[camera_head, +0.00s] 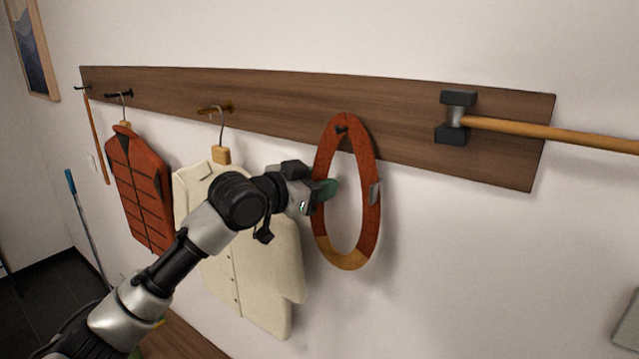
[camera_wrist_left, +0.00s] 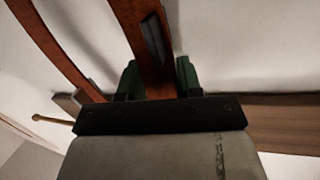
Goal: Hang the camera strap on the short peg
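The camera strap (camera_head: 371,220) is a long reddish-brown loop with a tan bottom and a grey fitting on its right side. It hangs upright in front of the wooden wall board. A small dark peg (camera_head: 341,129) shows at the inside top of the loop, and the strap appears to rest on it. My left gripper (camera_head: 325,190) is at the loop's left strand. In the left wrist view its green fingers (camera_wrist_left: 158,82) stand on both sides of a strap strand (camera_wrist_left: 150,40), close against it. My right gripper is not in view.
The wooden board (camera_head: 280,95) runs along the wall. A cream jacket (camera_head: 255,270) hangs left of the strap, partly behind my left arm. A red vest (camera_head: 140,190) hangs farther left. A dark bracket (camera_head: 457,100) holds a wooden rod (camera_head: 550,131) projecting right.

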